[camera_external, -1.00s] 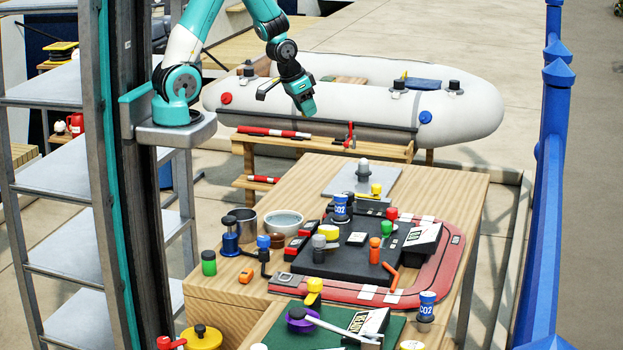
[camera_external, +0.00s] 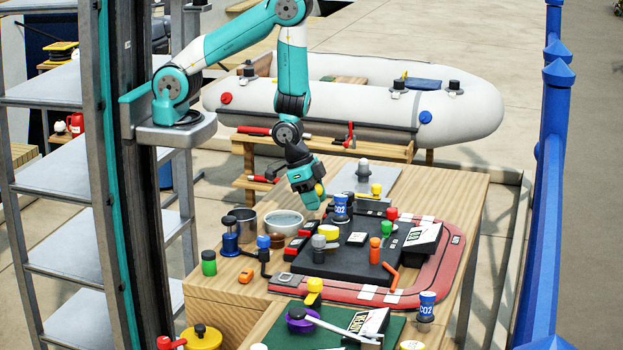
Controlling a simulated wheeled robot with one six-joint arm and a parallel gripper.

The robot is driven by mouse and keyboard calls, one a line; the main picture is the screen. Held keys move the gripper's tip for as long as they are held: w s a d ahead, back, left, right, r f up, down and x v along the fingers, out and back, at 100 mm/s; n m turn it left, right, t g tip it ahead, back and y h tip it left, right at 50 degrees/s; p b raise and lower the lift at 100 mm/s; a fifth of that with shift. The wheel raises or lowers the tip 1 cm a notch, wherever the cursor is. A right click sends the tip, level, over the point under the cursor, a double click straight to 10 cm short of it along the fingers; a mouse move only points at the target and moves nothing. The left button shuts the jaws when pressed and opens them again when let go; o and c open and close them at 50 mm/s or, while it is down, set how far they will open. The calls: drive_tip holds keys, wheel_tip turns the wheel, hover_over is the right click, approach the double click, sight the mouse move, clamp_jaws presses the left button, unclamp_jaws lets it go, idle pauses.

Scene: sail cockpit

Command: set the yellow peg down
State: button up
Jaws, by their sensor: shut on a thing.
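My gripper (camera_external: 313,202) points down over the back left of the wooden table, left of the blue CO2 canister. It is shut on the yellow peg (camera_external: 320,190), of which only a small rounded yellow part shows at the gripper's right side. The rest of the peg is hidden by the gripper. I cannot tell whether the peg's lower end touches the table or is still above it.
The blue CO2 canister (camera_external: 341,207) stands close on the right. A metal pot (camera_external: 243,223) and a pale bowl (camera_external: 284,222) stand to the left. A black board (camera_external: 340,263) with several coloured pieces lies in front. Bare wood (camera_external: 440,192) shows at the back right.

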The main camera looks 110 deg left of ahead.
drive_tip(key=w+a+r+m+h+b, duration=0.1)
drive_tip(key=w+a+r+m+b, duration=0.15)
drive_tip(key=r, duration=0.85)
drive_tip(key=w+a+r+m+h+b, duration=0.1)
drive_tip(key=w+a+r+m+b, duration=0.15)
drive_tip(key=r, duration=0.85)
drive_tip(key=f, duration=1.9)
drive_tip(key=shift+w+a+f+p, duration=0.1)
drive_tip(key=shift+w+a+p, duration=0.05)
drive_tip(key=shift+a+p, duration=0.2)
drive_tip(key=shift+f, duration=0.1)
drive_tip(key=shift+f+n, duration=0.1)
drive_tip(key=shift+n, duration=0.2)
drive_tip(key=shift+f+b, duration=0.5)
drive_tip(key=shift+b, duration=0.05)
